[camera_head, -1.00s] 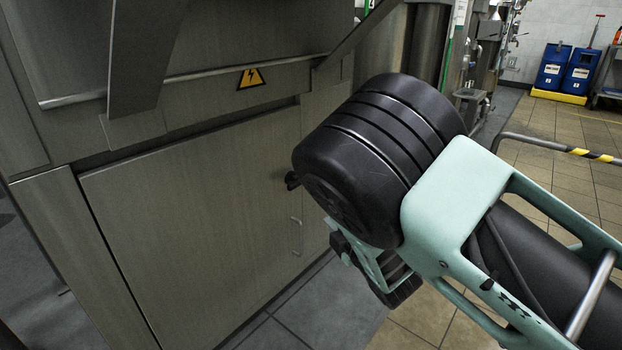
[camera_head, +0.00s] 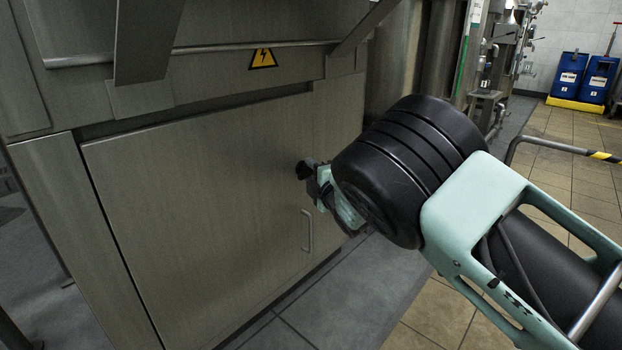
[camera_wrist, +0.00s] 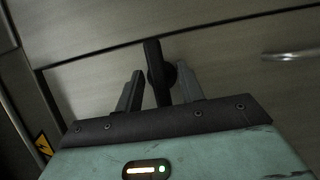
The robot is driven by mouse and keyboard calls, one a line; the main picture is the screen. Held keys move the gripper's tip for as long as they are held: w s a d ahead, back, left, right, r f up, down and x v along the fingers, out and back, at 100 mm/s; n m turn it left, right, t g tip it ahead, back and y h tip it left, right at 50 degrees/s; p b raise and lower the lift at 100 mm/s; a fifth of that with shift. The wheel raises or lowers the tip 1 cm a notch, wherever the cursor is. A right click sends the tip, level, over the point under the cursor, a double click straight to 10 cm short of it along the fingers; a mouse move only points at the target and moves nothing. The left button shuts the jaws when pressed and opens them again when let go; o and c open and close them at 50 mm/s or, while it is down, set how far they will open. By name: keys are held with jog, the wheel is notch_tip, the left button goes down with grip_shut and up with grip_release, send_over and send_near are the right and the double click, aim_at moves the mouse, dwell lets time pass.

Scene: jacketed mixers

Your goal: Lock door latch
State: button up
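The latch (camera_head: 302,170) is a small black lever on the grey metal cabinet, at the right edge of the door in the head view. In the wrist view the latch (camera_wrist: 154,68) shows as a black bar with a round hub, lying between my two fingers. The door (camera_head: 190,210) is a flat metal panel that looks shut, with a bar handle (camera_head: 307,231) low on its right side. My gripper (camera_wrist: 160,82) is open, with its fingers apart on either side of the latch. I cannot tell whether they touch it. My wrist partly hides the gripper in the head view.
A yellow warning sign (camera_head: 262,58) sits above the door, under a ledge and slanted metal brackets. A striped rail (camera_head: 560,147) stands at the right. Blue drums (camera_head: 572,78) stand far back right. The tiled floor (camera_head: 440,305) in front is clear.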

jog(key=shift+w+a, duration=0.2)
jog(key=shift+w, duration=0.1)
grip_shut()
